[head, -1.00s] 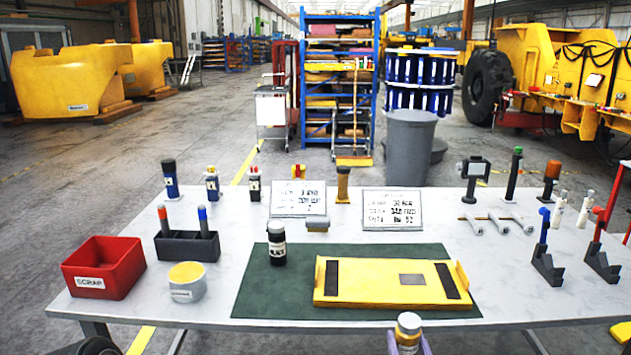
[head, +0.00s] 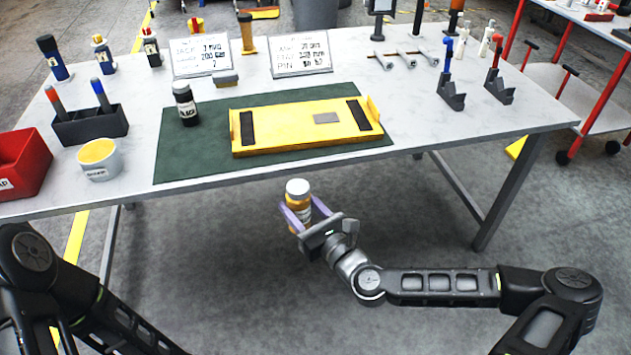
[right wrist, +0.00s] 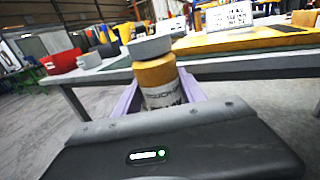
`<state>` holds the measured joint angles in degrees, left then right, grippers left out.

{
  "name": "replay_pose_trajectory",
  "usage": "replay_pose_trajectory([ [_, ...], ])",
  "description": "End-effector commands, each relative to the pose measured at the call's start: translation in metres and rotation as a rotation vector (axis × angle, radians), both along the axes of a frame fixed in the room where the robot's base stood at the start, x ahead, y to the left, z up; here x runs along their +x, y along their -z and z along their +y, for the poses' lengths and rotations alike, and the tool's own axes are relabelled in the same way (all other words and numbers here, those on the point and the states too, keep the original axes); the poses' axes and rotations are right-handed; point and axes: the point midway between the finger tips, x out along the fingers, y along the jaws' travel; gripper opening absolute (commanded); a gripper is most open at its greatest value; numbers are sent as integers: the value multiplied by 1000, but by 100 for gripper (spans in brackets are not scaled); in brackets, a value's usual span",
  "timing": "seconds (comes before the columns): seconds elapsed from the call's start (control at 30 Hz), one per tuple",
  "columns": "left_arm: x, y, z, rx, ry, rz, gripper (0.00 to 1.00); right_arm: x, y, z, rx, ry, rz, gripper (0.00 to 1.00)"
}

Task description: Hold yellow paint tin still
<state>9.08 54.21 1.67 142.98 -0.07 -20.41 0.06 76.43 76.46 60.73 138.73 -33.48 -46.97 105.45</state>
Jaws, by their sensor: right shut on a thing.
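The yellow paint tin (head: 299,213), a small yellow bottle-shaped container with a pale cap and a white label, is in front of the table's near edge, roughly upright in the head view. My right gripper (head: 297,218) is shut on it, with a pale purple finger on either side. The right wrist view shows the tin (right wrist: 156,75) between the fingers, tilted in that picture, its lower part hidden by the gripper body. My left arm shows at the lower left of the head view, but its gripper is out of view.
The table (head: 420,140) bears a green mat (head: 190,160) with a yellow plate (head: 290,130) and a black bottle (head: 185,105). A white tub (head: 98,160) and a red bin (head: 22,160) stand at left. The floor below the held tin is clear.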

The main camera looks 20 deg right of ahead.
Motion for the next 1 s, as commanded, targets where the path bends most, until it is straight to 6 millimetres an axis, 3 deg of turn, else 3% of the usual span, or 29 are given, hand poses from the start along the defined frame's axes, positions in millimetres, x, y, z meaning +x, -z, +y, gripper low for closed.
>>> replay_pose_trajectory([
  [0.2,0,0,0,0,0,0,36,-32,20,47,5,-211,-1,0],
  [0.4,0,0,0,0,0,0,36,-50,31,73,4,-330,-2,0],
  [0.77,0,0,0,0,0,0,36,-54,34,79,0,-359,-2,0],
  [1.0,11,0,0,7,58,-24,54,-54,34,79,0,-358,-1,0],
])
